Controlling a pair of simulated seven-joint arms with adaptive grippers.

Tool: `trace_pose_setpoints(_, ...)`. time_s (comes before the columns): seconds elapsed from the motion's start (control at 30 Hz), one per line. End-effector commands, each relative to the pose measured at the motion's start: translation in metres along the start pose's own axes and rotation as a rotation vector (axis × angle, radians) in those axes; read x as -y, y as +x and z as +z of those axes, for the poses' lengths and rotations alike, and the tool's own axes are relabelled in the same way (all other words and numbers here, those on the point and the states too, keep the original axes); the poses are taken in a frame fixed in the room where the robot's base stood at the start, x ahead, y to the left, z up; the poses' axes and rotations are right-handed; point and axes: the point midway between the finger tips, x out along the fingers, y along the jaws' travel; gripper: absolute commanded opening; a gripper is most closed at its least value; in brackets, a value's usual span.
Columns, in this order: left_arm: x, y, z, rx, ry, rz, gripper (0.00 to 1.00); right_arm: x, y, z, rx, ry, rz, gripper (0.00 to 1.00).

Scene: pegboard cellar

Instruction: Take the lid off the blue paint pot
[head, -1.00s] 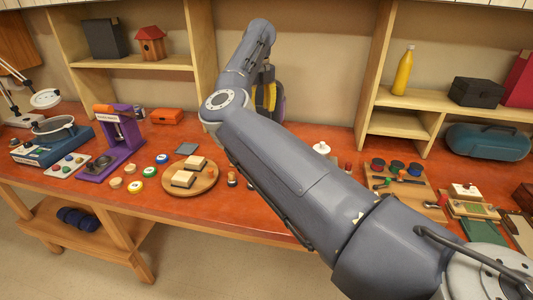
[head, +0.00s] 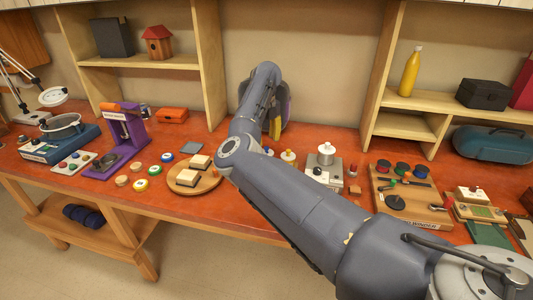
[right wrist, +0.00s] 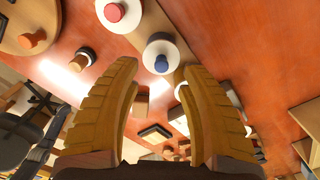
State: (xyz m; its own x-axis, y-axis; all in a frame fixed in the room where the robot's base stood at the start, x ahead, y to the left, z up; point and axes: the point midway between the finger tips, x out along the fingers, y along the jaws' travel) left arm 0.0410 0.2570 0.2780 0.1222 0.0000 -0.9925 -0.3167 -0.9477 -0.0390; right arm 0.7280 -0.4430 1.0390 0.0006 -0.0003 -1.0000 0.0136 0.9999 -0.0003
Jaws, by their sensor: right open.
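The blue paint pot (right wrist: 151,45) is a white round pot whose lid has a blue knob (right wrist: 161,64). In the right wrist view it lies just beyond my fingertips, with the knob between them in the picture. In the head view the blue knob (head: 267,149) shows just below my right gripper (head: 275,134), partly hidden by my arm. My right gripper has yellow fingers, which also show in the right wrist view (right wrist: 160,68). They are open and empty. My left gripper is not in view.
A red-knobbed pot (right wrist: 114,12) stands beside the blue one, and a yellow-knobbed pot (head: 288,156) stands to its right in the head view. A steel vessel on a grey base (head: 325,178) is farther right. A round wooden board (head: 207,184) lies left of my arm.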

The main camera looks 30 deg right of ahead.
Motion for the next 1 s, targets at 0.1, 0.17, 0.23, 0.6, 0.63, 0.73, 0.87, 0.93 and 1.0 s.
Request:
trace_pose_setpoints(0.1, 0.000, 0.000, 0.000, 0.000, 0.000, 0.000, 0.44, 0.002, 0.017, -0.002, -0.004, 0.001, -0.001, 0.43)
trace_pose_setpoints(0.17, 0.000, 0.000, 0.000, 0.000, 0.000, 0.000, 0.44, 0.003, 0.024, -0.003, -0.003, 0.001, -0.002, 0.43)
trace_pose_setpoints(0.23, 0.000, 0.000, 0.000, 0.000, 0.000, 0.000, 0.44, 0.002, 0.032, -0.003, -0.003, -0.001, -0.001, 0.43)
trace_pose_setpoints(0.6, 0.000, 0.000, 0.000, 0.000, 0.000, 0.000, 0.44, 0.002, 0.046, -0.002, 0.000, 0.000, 0.000, 0.43)
trace_pose_setpoints(0.63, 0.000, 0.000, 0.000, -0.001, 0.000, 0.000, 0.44, 0.002, 0.046, -0.002, 0.000, 0.000, 0.000, 0.43)
trace_pose_setpoints(0.73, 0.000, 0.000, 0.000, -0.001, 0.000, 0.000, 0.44, 0.002, 0.045, -0.002, 0.000, 0.000, 0.000, 0.43)
trace_pose_setpoints(0.87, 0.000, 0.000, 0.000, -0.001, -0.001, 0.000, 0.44, 0.002, 0.045, -0.002, 0.000, 0.000, 0.000, 0.28)
trace_pose_setpoints(0.93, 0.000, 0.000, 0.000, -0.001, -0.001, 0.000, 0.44, 0.002, 0.045, -0.002, -0.001, 0.000, 0.000, 0.20)
trace_pose_setpoints(1.0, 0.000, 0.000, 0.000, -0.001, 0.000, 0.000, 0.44, 0.002, 0.045, -0.002, 0.000, 0.000, 0.000, 0.12)
